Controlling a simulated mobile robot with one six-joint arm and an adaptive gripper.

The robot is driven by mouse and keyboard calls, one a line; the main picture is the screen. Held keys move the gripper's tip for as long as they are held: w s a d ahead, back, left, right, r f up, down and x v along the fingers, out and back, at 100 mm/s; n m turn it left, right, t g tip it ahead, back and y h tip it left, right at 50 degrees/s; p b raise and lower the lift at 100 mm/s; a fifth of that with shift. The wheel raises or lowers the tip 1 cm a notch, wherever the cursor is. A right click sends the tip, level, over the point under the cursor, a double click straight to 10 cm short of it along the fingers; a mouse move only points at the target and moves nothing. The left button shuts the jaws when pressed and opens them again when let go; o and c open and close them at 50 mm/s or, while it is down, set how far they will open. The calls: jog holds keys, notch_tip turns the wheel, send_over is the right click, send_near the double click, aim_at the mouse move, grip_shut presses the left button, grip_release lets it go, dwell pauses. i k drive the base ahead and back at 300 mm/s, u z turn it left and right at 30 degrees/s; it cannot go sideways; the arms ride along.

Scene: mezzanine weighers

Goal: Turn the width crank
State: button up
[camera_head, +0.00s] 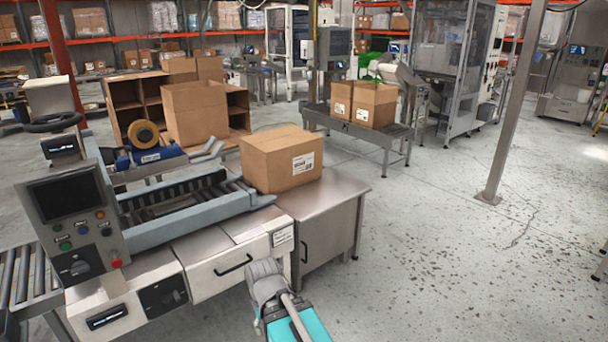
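I cannot tell for certain which part is the width crank. A dark round handwheel (54,122) stands at the left rear of the case machine (150,232), behind its control panel. A black rotary knob (79,268) is on the panel's lower face, and another dark knob (168,298) is on the machine's front. Part of my arm, grey and teal, rises at the bottom centre before the machine's front. I can make out no gripper fingers, and nothing of mine visibly touches the handwheel or knobs.
A closed carton (282,160) sits on the steel cabinet top (322,194) right of the machine's rails. A tape roll (143,132) stands behind the rails. A roller conveyor (22,280) leads in at left. A steel post (512,105) stands at right. Floor (455,255) is clear right of the cabinet.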

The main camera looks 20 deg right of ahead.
aim_at(166, 298)
jog(key=k, duration=0.85)
jog(key=z, duration=0.55)
jog(key=i, duration=0.9)
jog(key=z, duration=1.05)
jog(key=i, duration=1.7)
jog(key=u, duration=0.5)
jog(key=i, duration=0.6)
jog(key=u, duration=0.65)
jog(key=i, duration=0.45)
jog(key=u, duration=0.45)
